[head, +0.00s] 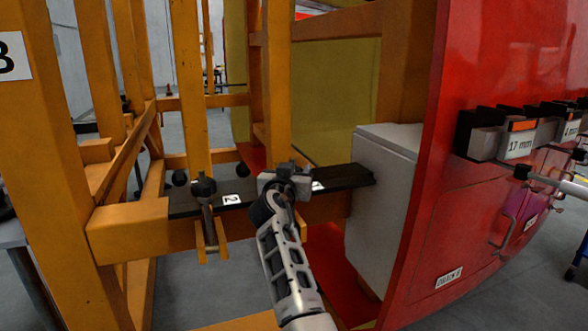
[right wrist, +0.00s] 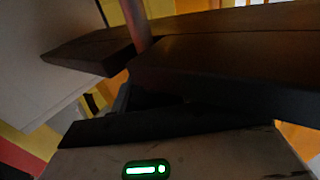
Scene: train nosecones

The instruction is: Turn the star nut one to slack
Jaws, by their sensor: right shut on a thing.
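My right gripper (head: 284,180) is at the dark clamp bar (head: 346,178), beside the white label 1 (head: 318,186). It is shut on star nut one, which the jaws mostly hide in the head view. In the right wrist view, a rod (right wrist: 138,22) passes through a gap in the dark bar (right wrist: 230,50). The nut itself cannot be made out there. A second dark star nut (head: 203,187) sits on a bolt left of the label 2 (head: 232,199). My left gripper is not in view.
Yellow frame posts (head: 277,80) stand just behind the gripper. A grey box (head: 385,165) and the red nosecone shell (head: 465,70) close off the right side. Gauge bins (head: 519,145) labelled 17 mm hang on the shell. Grey floor (head: 225,285) shows below left.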

